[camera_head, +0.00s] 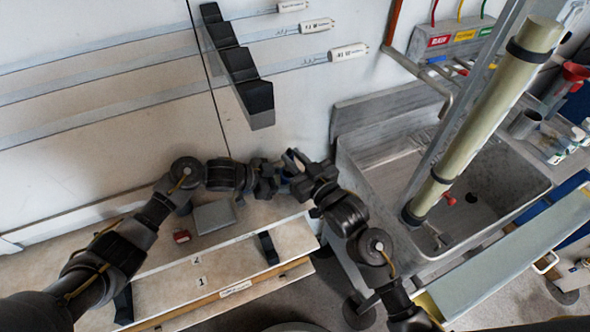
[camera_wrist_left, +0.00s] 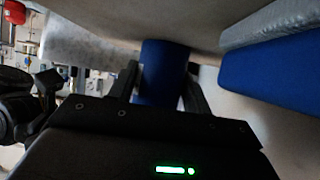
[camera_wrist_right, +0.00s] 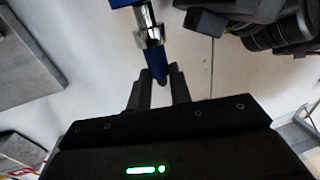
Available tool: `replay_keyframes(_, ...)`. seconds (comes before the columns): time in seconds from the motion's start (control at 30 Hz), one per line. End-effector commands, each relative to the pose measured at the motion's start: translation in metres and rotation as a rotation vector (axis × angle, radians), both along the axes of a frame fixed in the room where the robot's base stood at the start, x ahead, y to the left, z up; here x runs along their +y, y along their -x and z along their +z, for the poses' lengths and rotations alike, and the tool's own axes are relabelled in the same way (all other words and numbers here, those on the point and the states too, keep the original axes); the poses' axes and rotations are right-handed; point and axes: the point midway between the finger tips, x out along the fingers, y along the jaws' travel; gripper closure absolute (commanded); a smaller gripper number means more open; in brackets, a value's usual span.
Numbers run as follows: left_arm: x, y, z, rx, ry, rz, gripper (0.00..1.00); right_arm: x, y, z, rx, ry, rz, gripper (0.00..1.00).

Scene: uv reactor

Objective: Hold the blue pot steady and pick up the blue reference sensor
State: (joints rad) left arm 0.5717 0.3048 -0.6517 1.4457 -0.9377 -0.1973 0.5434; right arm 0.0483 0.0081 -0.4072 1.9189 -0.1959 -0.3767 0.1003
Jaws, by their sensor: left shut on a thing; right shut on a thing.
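In the left wrist view the blue pot (camera_wrist_left: 165,72) shows as a blue cylinder between the fingers of my left gripper (camera_wrist_left: 162,88), which is shut on it. In the right wrist view the blue reference sensor (camera_wrist_right: 149,28) has a blue body, a shiny metal collar and a dark blue tip. My right gripper (camera_wrist_right: 158,85) is shut on that tip. In the head view my left gripper (camera_head: 268,182) and my right gripper (camera_head: 296,168) are close together above the bench by the wall. There they hide most of the pot and the sensor.
A grey box (camera_head: 214,217) and a small red item (camera_head: 181,237) are on the bench left of the grippers. A numbered board (camera_head: 215,272) lies in front. A sink (camera_head: 480,220) with a tall tilted tube (camera_head: 485,115) is at the right. A black holder (camera_head: 238,65) hangs on the wall.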

Motion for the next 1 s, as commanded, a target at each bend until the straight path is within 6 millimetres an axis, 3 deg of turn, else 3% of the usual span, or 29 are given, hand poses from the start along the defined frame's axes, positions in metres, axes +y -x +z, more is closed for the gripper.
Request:
replay_keyframes(0.1,0.000,0.000,-0.001,0.002,-0.002,0.000,0.64,0.000,0.000,0.023,-0.004,-0.001,0.000,1.00)
replay_keyframes(0.23,0.000,0.000,-0.001,0.002,-0.002,0.000,0.64,0.000,0.000,0.036,-0.002,-0.001,0.000,1.00)
replay_keyframes(0.57,0.000,0.000,-0.001,0.002,-0.001,0.000,0.64,0.000,0.000,0.041,0.001,0.001,0.000,1.00)
replay_keyframes(0.6,0.000,0.000,-0.001,0.002,-0.001,0.000,0.49,0.000,0.000,0.041,0.001,0.001,0.000,1.00)
replay_keyframes(0.77,0.000,0.000,-0.001,0.001,-0.001,0.000,0.28,0.000,0.000,0.041,0.001,0.001,0.000,1.00)
replay_keyframes(1.0,0.000,0.000,0.000,0.000,0.000,0.000,0.26,0.000,0.000,0.041,0.001,0.001,0.000,1.00)
